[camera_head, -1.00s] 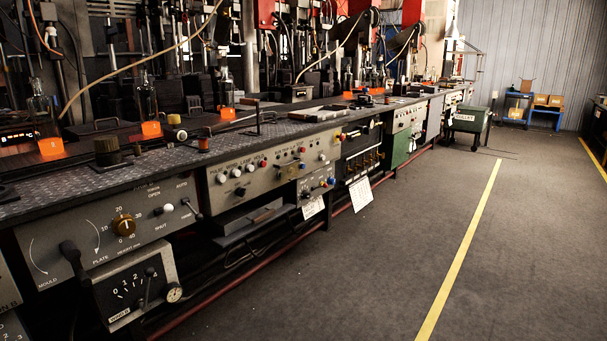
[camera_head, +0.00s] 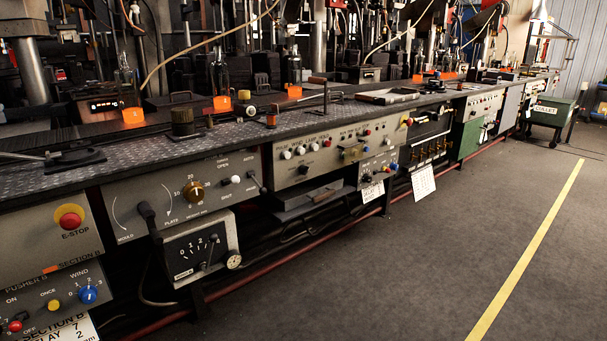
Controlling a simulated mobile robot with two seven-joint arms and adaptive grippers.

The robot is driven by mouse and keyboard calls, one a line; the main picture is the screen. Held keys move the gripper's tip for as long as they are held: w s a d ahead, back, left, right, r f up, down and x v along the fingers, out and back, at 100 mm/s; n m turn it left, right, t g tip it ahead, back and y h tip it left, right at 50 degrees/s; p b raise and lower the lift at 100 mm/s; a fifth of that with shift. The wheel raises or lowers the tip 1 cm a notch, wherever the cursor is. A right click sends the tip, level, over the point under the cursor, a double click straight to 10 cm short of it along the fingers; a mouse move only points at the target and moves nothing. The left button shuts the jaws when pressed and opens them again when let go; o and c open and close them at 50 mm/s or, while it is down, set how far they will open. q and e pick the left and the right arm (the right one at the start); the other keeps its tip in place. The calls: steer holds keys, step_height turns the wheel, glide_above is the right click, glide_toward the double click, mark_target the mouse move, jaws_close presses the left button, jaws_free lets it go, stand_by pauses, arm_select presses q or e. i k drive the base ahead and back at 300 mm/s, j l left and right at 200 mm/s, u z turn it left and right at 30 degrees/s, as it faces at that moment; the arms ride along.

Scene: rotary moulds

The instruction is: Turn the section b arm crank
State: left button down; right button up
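Neither gripper is in view. I cannot tell for sure which part is the section b arm crank. Farther right, an upright crank-like post with a brown handle (camera_head: 319,82) stands on the bench. A black-knobbed lever (camera_head: 148,213) sticks out beside the gauge box (camera_head: 199,252). Labels reading "SECTION B" show at the lower left, on the pusher panel (camera_head: 50,297) and on a white card (camera_head: 65,330).
The long bench (camera_head: 232,142) runs from the near left to the far right. Its front carries a red e-stop button (camera_head: 69,218), a blue knob (camera_head: 88,294) and several dials. The floor (camera_head: 400,270) on the right is clear, with a yellow line (camera_head: 530,250).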

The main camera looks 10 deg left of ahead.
mark_target(148, 214)
steer(key=u, duration=1.8)
